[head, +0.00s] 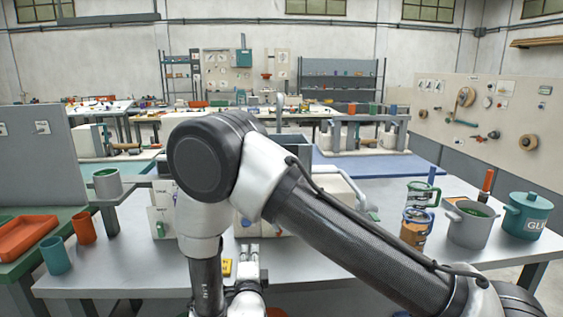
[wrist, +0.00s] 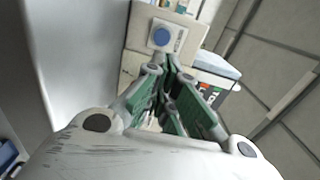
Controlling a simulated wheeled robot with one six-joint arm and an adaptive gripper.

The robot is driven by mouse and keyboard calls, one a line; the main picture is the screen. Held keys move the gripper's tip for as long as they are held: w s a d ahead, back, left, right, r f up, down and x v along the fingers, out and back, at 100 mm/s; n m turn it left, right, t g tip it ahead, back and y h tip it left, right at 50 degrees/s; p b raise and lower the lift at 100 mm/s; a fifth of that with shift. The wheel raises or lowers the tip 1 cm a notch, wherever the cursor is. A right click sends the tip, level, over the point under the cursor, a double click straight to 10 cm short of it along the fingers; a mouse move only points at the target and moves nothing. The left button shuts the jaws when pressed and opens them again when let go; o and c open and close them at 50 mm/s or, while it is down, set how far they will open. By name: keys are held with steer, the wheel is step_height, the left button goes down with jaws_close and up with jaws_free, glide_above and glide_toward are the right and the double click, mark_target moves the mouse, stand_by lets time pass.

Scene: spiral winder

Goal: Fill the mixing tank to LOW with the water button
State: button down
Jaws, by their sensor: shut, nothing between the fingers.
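A round blue button (wrist: 161,36) sits on a beige panel (wrist: 140,28) in the wrist view, with a small label strip beside it. I take it for the water button, but its label is too small to read. My gripper (wrist: 168,63) is shut and empty, its green-sided fingers pointing toward the panel just below the button in the picture. I cannot tell whether the fingertips touch anything. In the head view my arm covers much of the beige machine (head: 340,183) on the table. The tank's water level and any LOW mark cannot be seen.
On the grey table (head: 130,262) a grey pot (head: 470,228), a teal GLUE pot (head: 525,217) and two jars stand at the right. A grey pot (head: 107,183) is at the left, near orange and teal cups. The table's left front is clear.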

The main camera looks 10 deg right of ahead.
stand_by(0.8)
steer(key=shift+w+d, duration=0.15)
steer(key=shift+d, duration=0.05)
steer(key=w+d+r+g+y, duration=0.1)
steer(key=w+d+r+y, duration=0.25)
steer(key=w+r, duration=0.3)
steer(key=s+a+f+n+g+y, duration=0.2)
steer(key=g, duration=0.1)
steer(key=s+a+f+n+g+y, duration=0.2)
steer(key=a+f+g+y, duration=0.1)
steer(key=shift+s+a+n, duration=0.2)
steer(key=shift+a+n, duration=0.05)
steer(key=shift+n, duration=0.05)
steer(key=shift+s+a+f+g, duration=0.15)
steer(key=shift+s+f+g, duration=0.05)
steer(key=shift+f+g, duration=0.2)
steer(key=shift+w, duration=0.1)
